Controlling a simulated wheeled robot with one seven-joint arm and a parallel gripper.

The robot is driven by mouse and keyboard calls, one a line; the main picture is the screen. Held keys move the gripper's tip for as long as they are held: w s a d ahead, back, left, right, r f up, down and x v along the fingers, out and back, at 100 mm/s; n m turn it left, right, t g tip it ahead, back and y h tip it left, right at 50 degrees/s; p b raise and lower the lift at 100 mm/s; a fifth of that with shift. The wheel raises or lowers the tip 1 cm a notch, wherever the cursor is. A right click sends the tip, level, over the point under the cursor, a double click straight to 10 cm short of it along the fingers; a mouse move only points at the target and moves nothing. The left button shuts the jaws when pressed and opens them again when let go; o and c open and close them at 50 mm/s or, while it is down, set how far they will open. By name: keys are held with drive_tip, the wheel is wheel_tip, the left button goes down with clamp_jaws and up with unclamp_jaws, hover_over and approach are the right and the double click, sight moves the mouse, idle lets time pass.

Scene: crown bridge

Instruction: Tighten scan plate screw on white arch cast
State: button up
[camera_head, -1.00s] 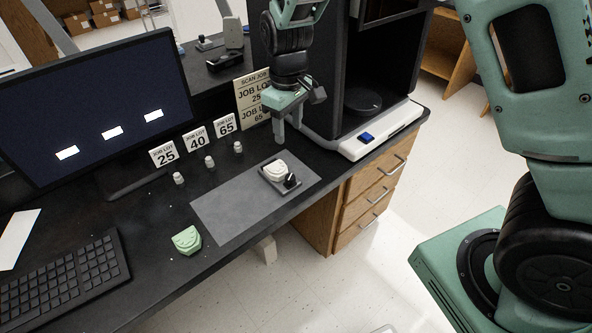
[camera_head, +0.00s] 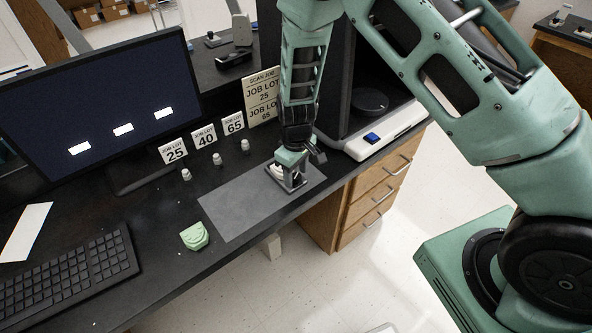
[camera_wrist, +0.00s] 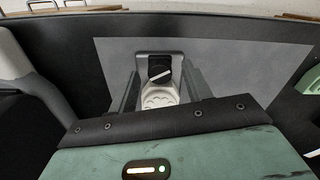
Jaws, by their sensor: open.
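The white arch cast (camera_wrist: 160,96) sits on a small dark scan plate (camera_head: 292,187) on the grey mat (camera_head: 232,213). In the wrist view the plate's black screw knob (camera_wrist: 160,70), with a white line across it, stands just beyond the cast. My gripper (camera_head: 291,172) points down over the plate and hides much of the cast in the head view. In the wrist view its two fingers are apart, one on each side of the cast, and nothing is held. I cannot tell whether the fingers touch anything.
A green arch cast (camera_head: 194,236) lies on the black desk left of the mat. Small white pieces stand before the lot cards 25 (camera_head: 173,151), 40 (camera_head: 204,137) and 65 (camera_head: 233,123). A scanner (camera_head: 385,130) stands close behind on the right. The mat's left part is clear.

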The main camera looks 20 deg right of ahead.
drive_tip(key=c, duration=1)
drive_tip(key=m, duration=0.3)
drive_tip(key=shift+m, duration=2.3)
drive_tip(key=o, duration=1)
